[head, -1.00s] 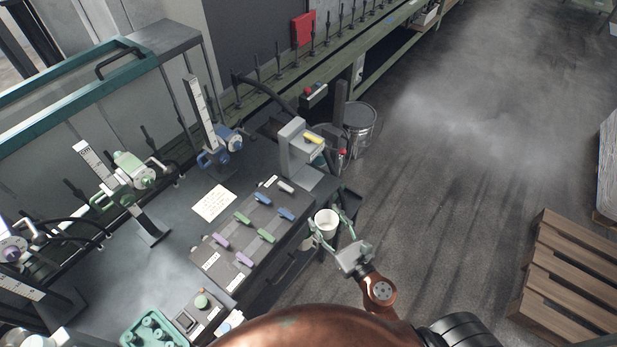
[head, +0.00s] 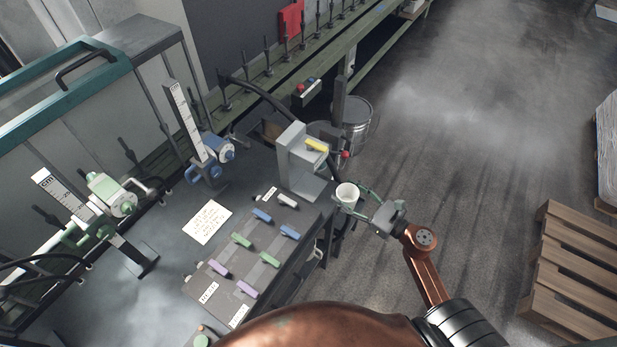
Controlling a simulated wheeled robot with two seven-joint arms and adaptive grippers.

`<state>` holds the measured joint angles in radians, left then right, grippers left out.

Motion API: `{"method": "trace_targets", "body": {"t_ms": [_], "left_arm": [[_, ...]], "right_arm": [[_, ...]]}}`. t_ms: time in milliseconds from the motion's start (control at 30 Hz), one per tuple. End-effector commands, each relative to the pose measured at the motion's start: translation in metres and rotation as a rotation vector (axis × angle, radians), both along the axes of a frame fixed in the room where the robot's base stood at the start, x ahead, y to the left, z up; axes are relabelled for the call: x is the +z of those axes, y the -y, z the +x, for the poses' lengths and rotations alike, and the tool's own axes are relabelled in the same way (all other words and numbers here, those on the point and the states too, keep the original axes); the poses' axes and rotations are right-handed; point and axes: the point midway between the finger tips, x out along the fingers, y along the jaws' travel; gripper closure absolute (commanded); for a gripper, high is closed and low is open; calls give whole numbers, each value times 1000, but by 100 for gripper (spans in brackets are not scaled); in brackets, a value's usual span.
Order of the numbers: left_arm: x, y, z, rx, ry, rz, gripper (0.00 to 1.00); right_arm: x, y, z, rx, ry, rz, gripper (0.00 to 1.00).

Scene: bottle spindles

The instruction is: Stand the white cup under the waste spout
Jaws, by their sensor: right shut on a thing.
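My left gripper is not in view.
A panel with coloured blocks (head: 245,262) and a paper note (head: 207,222) lie on the bench. A red knob (head: 346,154) and a metal drum (head: 354,120) are behind the cup. Blue and green clamps stand left. The floor to the right is clear up to a wooden pallet (head: 570,275).

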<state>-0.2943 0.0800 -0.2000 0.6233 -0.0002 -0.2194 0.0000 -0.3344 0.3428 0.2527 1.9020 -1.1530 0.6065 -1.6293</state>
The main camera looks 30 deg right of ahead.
Motion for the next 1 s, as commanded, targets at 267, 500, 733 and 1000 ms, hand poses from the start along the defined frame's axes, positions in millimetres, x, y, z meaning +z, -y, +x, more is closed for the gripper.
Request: {"method": "trace_targets", "body": {"t_ms": [267, 500, 733, 1000], "left_arm": [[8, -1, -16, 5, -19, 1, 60], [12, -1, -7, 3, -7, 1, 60], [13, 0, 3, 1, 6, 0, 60], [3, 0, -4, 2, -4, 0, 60]], "right_arm": [[3, -28, 68, -2, 5, 0, 67], [2, -49, 116, 0, 3, -1, 67], [1, -57, 134, -1, 0, -1, 67], [-34, -58, 138, -2, -2, 2, 67]]}}
